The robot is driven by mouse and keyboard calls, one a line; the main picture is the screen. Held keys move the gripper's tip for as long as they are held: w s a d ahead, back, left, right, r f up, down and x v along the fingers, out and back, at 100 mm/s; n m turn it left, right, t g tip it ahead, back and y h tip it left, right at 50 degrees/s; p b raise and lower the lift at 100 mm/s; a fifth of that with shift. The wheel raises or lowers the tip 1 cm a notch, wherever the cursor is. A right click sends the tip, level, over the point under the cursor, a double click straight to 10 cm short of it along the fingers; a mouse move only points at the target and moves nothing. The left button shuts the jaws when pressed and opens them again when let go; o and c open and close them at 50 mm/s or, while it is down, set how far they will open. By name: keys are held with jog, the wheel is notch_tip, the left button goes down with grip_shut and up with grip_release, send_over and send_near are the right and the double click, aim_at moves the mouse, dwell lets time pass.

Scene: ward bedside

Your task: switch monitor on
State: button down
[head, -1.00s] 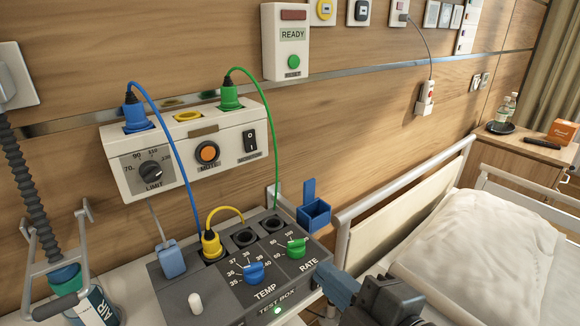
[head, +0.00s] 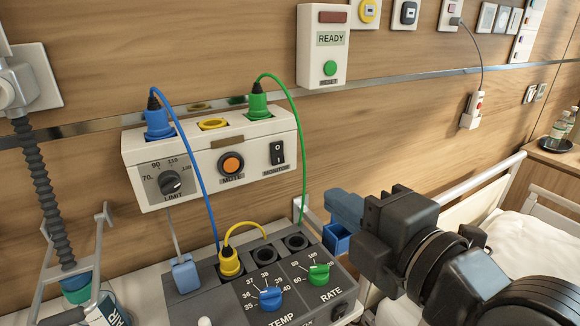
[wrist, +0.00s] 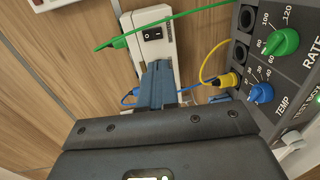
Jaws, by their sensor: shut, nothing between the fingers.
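The black MONITOR rocker switch (head: 277,153) is on the right end of the front of the white wall box (head: 205,143). It also shows in the wrist view (wrist: 152,34), upper centre, just beyond my fingertips. My gripper (head: 345,208) has blue fingers, shut and empty, to the right of and below the switch in the head view, apart from it. In the wrist view my gripper (wrist: 158,75) points toward the box's lower edge. The rocker's exact position is too small to tell.
A green cable (head: 298,130) runs down just right of the switch. The orange MUTE button (head: 231,164) and LIMIT knob (head: 170,183) are on the same front. The grey test box (head: 215,298) stands below. A READY unit (head: 322,45) is above.

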aim_at(279, 162)
jog(key=p+x, duration=0.2)
jog(key=x, duration=1.1)
jog(key=shift+w+a+f, duration=0.1)
jog(key=shift+w+a, duration=0.2)
jog(key=shift+w, duration=0.05)
jog(key=shift+w+f+b, duration=0.2)
jog(key=shift+f+b, duration=0.15)
jog(key=shift+b, duration=0.75)
jog(key=shift+a+r+p, duration=0.1)
jog(key=shift+r+p, duration=0.25)
jog(key=shift+p, duration=0.1)
jog(key=shift+s+f, duration=0.1)
jog(key=shift+s, duration=0.05)
